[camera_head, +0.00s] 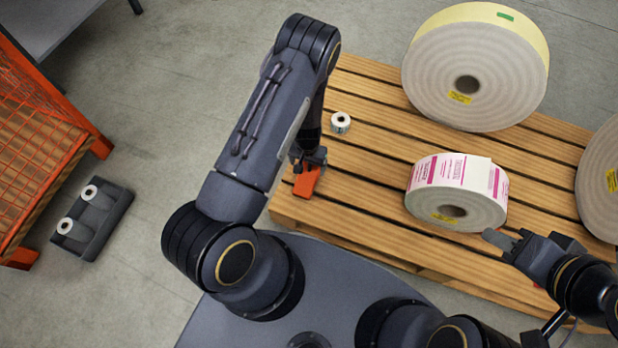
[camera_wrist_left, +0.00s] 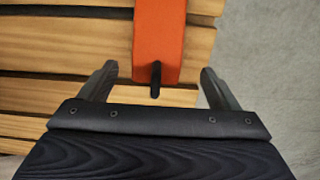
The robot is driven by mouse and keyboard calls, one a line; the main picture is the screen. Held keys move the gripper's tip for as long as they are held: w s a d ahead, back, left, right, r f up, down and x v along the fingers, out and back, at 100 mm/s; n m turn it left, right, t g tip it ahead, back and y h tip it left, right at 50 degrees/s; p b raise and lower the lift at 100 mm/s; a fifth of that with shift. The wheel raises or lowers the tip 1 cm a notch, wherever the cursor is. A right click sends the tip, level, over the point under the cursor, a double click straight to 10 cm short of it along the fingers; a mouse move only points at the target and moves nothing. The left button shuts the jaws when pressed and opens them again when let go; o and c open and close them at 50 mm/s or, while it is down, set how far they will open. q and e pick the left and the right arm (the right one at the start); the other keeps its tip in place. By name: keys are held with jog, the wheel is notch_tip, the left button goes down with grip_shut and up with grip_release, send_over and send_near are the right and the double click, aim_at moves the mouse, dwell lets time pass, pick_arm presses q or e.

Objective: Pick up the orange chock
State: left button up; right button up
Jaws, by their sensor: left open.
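The orange chock (camera_head: 307,183) lies on the wooden pallet (camera_head: 345,214) near its left front corner. In the left wrist view the chock (camera_wrist_left: 159,40) runs up from between the fingers, with a dark slot or cord at its near end. My left gripper (camera_head: 309,160) is right at the chock from above. In the left wrist view the left gripper (camera_wrist_left: 158,82) is open, with one finger on each side and gaps between fingers and chock. My right gripper (camera_head: 500,243) is over the pallet's front right, beside the printed label roll; its jaw opening is unclear.
On the pallet stand a large roll (camera_head: 430,62), a pink-printed label roll (camera_head: 432,203), a small roll (camera_head: 341,122) and another large roll (camera_head: 598,195) at the right edge. A dark tray (camera_head: 98,224) with small rolls lies on the floor beside an orange mesh crate (camera_head: 62,118).

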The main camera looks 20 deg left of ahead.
aim_at(309, 170)
pick_arm(q)
jog(key=f, duration=0.1)
jog(key=f+b, duration=0.1)
jog(key=f, duration=0.1)
jog(key=f+b, duration=0.1)
jog(key=f, duration=0.1)
jog(key=shift+w+d, duration=0.15)
jog(key=shift+w, duration=0.1)
jog(key=c, duration=1.3)
jog(key=shift+o, duration=0.2)
jog(key=shift+r, duration=0.1)
jog(key=r+p, duration=0.1)
jog(key=r, duration=0.1)
jog(key=r+p, duration=0.1)
jog(key=r, duration=0.1)
jog(key=shift+s+d, duration=0.1)
jog(key=shift+d, duration=0.1)
jog(key=s+d+r+p, duration=0.5)
jog(key=s+d+r, duration=0.4)
jog(key=s, duration=0.1)
